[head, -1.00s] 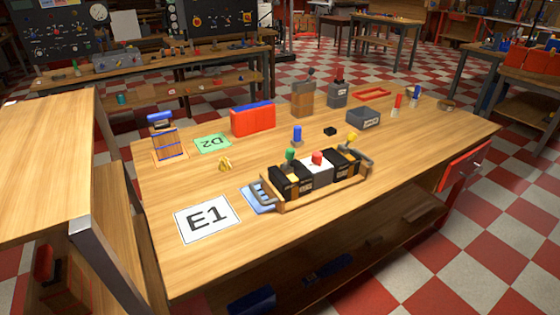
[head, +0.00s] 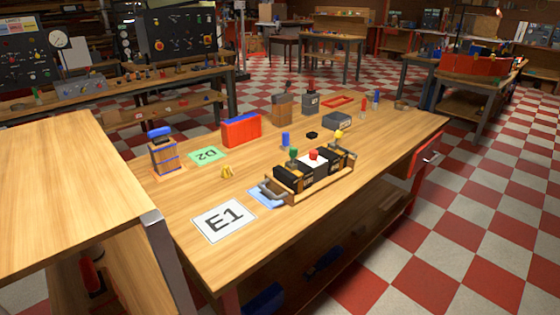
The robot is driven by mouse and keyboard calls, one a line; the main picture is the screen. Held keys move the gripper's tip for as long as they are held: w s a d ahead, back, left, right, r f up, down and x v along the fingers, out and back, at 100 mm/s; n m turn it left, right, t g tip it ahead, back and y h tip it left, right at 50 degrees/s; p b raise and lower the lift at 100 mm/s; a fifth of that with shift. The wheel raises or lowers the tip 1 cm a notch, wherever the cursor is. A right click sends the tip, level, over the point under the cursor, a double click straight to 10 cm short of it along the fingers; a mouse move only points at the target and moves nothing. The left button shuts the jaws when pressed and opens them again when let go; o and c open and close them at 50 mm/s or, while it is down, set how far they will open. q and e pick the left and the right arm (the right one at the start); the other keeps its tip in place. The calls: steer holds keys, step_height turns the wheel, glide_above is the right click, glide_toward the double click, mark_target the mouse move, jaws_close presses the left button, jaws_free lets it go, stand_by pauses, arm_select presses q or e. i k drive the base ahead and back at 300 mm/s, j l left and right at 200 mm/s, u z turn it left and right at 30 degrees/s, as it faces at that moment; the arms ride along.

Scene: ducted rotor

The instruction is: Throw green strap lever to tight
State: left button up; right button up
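A small green knob (head: 293,153) stands up on the near-left part of a wooden tray assembly on the workbench; it may be the green strap lever. The tray (head: 318,186) holds black blocks (head: 295,177) and a white block (head: 314,167) in a row. A red knob (head: 314,155) is on the white block and a yellow knob (head: 338,134) stands toward the far end. Whether any lever is loose or tight is too small to tell. Neither of my grippers is in view.
An E1 card (head: 224,219) and a D2 card (head: 206,155) lie on the workbench (head: 270,240). A red box (head: 241,131), a wooden block with blue handle (head: 163,153) and grey boxes (head: 336,121) stand behind. Another wooden top (head: 70,195) is at near left. Checkered floor (head: 430,230) at right is open.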

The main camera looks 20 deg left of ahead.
mark_target(293, 152)
steer(key=k+j, duration=1.15)
steer(key=u, duration=0.6)
steer(key=i+l+u, duration=0.15)
steer(key=u, duration=0.3)
steer(key=l+u, duration=0.95)
steer(key=l, duration=0.3)
steer(key=l+u, duration=0.3)
steer(key=l, duration=1)
steer(key=k+l+u, duration=0.1)
steer(key=l, duration=0.3)
steer(key=k+l, duration=0.15)
steer(key=l, duration=0.3)
steer(key=l+u, duration=0.1)
steer(key=l, duration=0.3)
steer(key=k, duration=0.05)
